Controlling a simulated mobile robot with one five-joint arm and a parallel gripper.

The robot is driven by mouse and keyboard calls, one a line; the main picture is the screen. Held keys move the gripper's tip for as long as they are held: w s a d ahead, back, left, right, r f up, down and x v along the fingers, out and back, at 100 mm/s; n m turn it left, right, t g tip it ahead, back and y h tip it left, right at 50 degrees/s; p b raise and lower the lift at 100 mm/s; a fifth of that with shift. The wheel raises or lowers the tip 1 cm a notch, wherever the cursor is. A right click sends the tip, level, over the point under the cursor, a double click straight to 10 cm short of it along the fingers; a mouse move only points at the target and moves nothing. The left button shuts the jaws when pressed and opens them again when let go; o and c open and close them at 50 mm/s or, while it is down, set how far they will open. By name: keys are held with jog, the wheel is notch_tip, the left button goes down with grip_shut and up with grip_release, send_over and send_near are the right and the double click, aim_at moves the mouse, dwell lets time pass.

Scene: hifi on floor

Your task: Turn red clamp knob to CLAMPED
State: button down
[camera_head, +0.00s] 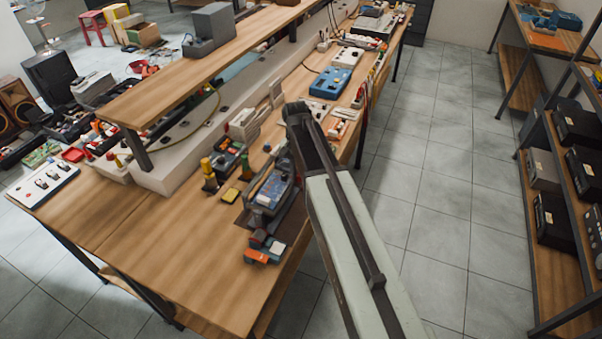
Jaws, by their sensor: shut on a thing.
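My arm (352,255) rises from the bottom edge, right of the bench front, to a dark elbow (298,112) above the bench edge. My gripper cannot be made out; the arm hides what lies behind it. A dark blue-grey device (271,190) sits on the bench just left of my arm. In front of it, near the bench's front edge, is a small unit with orange and reddish parts (264,248). I cannot tell which part is the red clamp knob, how it is turned, or read any CLAMPED mark.
The wooden bench (180,262) has clear room at its front left. A raised shelf (200,70) runs along the back. Tiled floor is free on the right, before a rack (545,200).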

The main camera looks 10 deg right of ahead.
aim_at(298, 175)
dwell(0.3)
jog(key=c, duration=1.2)
grip_release()
jog(key=shift+d, duration=0.1)
jog(key=shift+c, duration=0.2)
jog(key=shift+r, duration=0.1)
notch_tip(298, 175, up, 8)
jog(key=p, duration=0.8)
jog(key=shift+a+f, duration=0.2)
jog(key=shift+f, duration=0.15)
